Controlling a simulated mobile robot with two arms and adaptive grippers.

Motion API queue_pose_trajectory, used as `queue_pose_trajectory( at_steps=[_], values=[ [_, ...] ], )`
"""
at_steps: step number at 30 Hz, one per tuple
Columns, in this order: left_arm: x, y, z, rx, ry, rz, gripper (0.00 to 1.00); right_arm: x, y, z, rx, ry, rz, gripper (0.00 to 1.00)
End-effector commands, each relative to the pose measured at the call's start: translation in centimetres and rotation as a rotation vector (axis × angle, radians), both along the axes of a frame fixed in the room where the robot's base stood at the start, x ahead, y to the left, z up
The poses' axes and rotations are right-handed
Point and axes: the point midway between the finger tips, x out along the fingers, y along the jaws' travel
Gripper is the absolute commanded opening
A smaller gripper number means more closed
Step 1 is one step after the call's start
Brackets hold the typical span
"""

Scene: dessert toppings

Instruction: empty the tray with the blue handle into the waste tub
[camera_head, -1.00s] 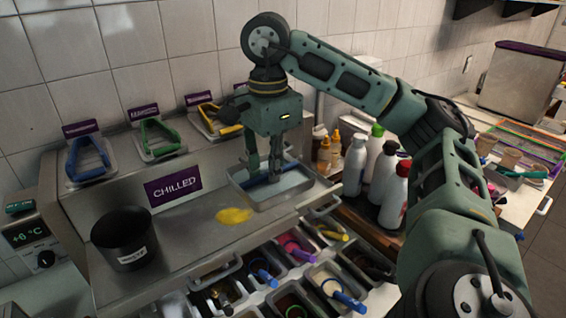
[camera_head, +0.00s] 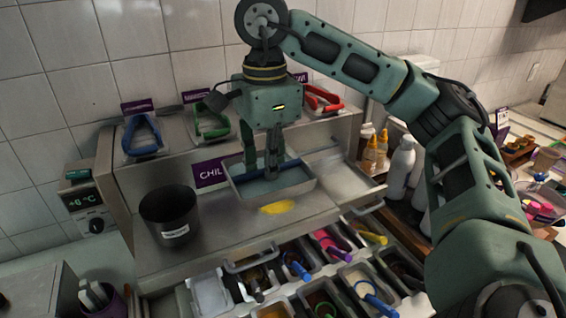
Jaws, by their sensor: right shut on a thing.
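My right gripper (camera_head: 271,172) points down and is shut on the blue handle of a shallow metal tray (camera_head: 298,190). The tray is at the front of the chilled counter, partly in front of the CHILLED sign, and looks about level. Its inside looks pale bluish; I cannot tell how much it holds. The waste tub (camera_head: 168,215), black with a white label, stands upright on the counter left of the tray, with a gap between them. My left gripper is out of view.
A yellow spill (camera_head: 278,207) lies on the counter (camera_head: 225,225) beside the tray. Tongs with blue (camera_head: 142,135), green and red handles rest on the back shelf. Bins with coloured scoops fill the open drawer (camera_head: 300,290) below. Bottles (camera_head: 400,165) stand to the right.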

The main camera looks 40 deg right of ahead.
Motion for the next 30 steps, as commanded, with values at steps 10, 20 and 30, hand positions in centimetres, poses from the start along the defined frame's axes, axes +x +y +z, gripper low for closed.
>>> queue_pose_trajectory(
  at_steps=[10,20,30],
  values=[
    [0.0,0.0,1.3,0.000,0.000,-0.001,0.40,1.1,3.3,1.0,0.000,-0.001,0.002,0.00],
    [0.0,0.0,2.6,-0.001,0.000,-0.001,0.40,2.0,6.4,1.5,0.000,-0.001,0.002,0.00],
    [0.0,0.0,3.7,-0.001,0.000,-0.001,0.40,2.9,9.1,1.9,0.001,-0.001,0.001,0.00]
  ],
)
